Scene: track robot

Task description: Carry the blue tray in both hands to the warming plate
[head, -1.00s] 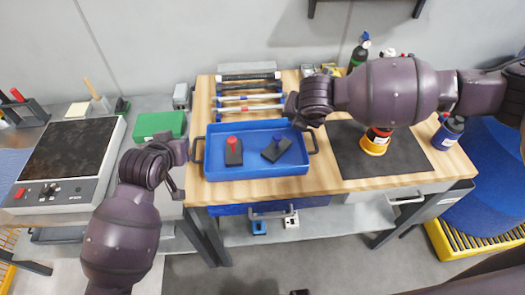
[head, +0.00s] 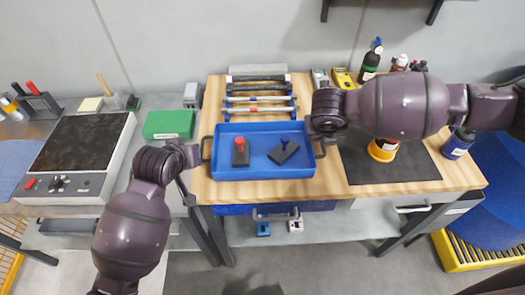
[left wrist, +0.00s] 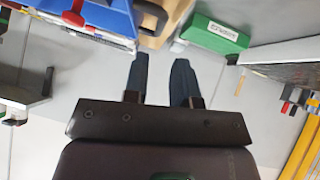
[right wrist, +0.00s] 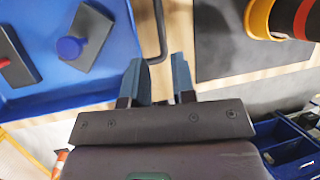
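The blue tray (head: 265,170) lies flat on the wooden bench, with a dark handle at each end. It holds a dark block with a red knob (head: 240,152) and one with a blue knob (head: 284,152). The warming plate (head: 80,143), dark-topped with a grey front panel, stands on the left counter. My left gripper (left wrist: 160,60) is open and empty, just left of the left handle (left wrist: 150,15) and apart from it. My right gripper (right wrist: 158,62) is open by the right handle (right wrist: 158,30); whether the bar is between its fingers is hard to tell.
A green box (head: 169,124) sits between plate and tray. A rack of rods (head: 258,98) stands behind the tray. Right of it is a dark mat (head: 385,168) with a yellow-based container (head: 382,150). A gap separates counter and bench. The plate's top is bare.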

